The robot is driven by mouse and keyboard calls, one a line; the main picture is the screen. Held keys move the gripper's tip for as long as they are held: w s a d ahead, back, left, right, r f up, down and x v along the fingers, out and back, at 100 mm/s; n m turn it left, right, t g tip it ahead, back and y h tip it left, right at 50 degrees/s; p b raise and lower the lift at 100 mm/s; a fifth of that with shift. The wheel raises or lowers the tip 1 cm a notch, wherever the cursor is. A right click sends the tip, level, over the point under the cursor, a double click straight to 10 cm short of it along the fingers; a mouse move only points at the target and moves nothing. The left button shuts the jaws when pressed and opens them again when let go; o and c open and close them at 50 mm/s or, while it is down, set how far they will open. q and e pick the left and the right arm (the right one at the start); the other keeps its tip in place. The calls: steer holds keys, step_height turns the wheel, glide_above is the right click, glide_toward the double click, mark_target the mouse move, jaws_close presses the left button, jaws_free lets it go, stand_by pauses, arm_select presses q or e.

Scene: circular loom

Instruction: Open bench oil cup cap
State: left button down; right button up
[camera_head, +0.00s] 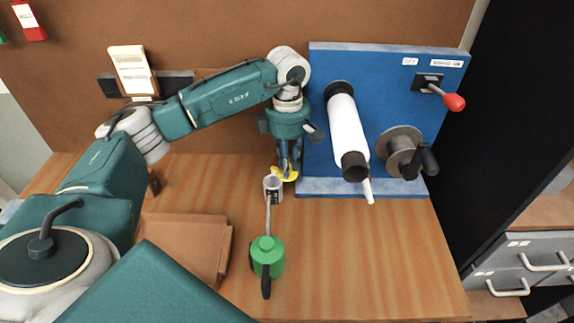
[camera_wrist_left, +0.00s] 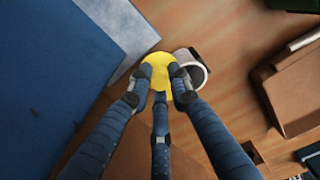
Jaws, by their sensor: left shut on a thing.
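The yellow oil cup cap (camera_head: 284,175) is beside the open top of the grey bench oil cup (camera_head: 272,186) on the wooden bench. My left gripper (camera_head: 288,170) comes down from above and its fingers are shut on the cap. In the left wrist view the fingers (camera_wrist_left: 163,78) close around the yellow cap (camera_wrist_left: 157,62), and the cup (camera_wrist_left: 192,68) shows its dark hollow mouth next to it. The fingers cover part of the cap, so its hinge or join cannot be seen. My right gripper does not show.
A green oil can (camera_head: 267,257) stands in front of the cup, with its spout reaching towards it. A blue panel (camera_head: 385,75) with a white roll (camera_head: 346,128), a crank (camera_head: 405,155) and a red-knobbed lever (camera_head: 453,101) stands to the right. A brown box (camera_head: 185,245) lies at left.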

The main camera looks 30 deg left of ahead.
arm_select(q)
steer(key=shift+w+r, duration=0.1)
steer(key=shift+r, duration=0.05)
steer(key=c, duration=1.6)
jaws_free()
step_height(320, 180, up, 12)
steer(key=shift+f, duration=0.1)
